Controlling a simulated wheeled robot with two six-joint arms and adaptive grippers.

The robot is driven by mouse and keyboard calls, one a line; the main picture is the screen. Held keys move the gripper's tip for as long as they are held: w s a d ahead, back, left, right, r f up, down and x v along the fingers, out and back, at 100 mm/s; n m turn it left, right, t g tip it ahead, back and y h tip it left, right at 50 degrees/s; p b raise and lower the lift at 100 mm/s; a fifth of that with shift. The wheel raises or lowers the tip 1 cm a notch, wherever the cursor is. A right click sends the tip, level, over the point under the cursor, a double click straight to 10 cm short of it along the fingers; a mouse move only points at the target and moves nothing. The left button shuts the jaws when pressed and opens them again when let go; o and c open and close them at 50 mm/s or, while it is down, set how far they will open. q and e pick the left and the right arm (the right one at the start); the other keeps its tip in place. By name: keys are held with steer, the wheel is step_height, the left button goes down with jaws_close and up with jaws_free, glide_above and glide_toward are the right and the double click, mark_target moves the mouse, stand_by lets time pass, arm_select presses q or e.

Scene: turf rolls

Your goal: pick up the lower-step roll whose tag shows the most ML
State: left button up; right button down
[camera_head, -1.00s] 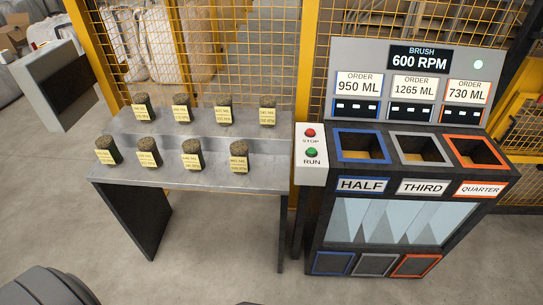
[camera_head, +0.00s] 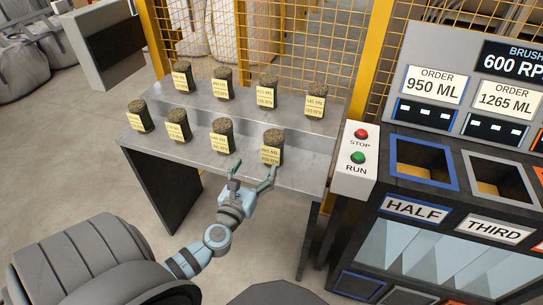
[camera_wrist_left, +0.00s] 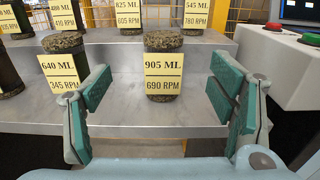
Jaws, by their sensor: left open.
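Four-square lower-step rolls stand in a front row, each dark, speckled on top and tagged yellow. The rightmost roll (camera_head: 273,143) reads 905 ML, 690 RPM in the left wrist view (camera_wrist_left: 164,65). The roll to its left (camera_head: 222,136) reads 640 ML, 345 RPM there (camera_wrist_left: 62,68). The two lower rolls further left (camera_head: 178,125) (camera_head: 139,116) have tags too small to read surely. My left gripper (camera_head: 253,170) is open and empty just in front of the 905 ML roll, which appears between its spread fingers (camera_wrist_left: 163,88) in the wrist view. My right gripper is out of view.
The upper step holds another row, including an 825 ML roll (camera_head: 267,91) and a 545 ML roll (camera_head: 314,101). The STOP/RUN box (camera_head: 355,160) and the order machine (camera_head: 420,235) stand to the right. A mesh fence is behind the stand (camera_head: 300,178).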

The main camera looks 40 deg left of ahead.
arm_select(q)
glide_toward(274, 136)
steer(key=x, duration=0.2)
steer(key=f+x, duration=0.1)
steer(key=x, duration=0.1)
steer(key=shift+w+a, duration=0.3)
steer(key=shift+w+a+r, duration=0.1)
steer(key=shift+w, duration=0.1)
steer(key=x, duration=0.5)
steer(key=shift+r+b, duration=0.2)
steer(key=shift+b, duration=0.2)
steer(key=shift+s, duration=0.1)
steer(key=c, duration=0.7)
steer(key=shift+r, duration=0.1)
jaws_close()
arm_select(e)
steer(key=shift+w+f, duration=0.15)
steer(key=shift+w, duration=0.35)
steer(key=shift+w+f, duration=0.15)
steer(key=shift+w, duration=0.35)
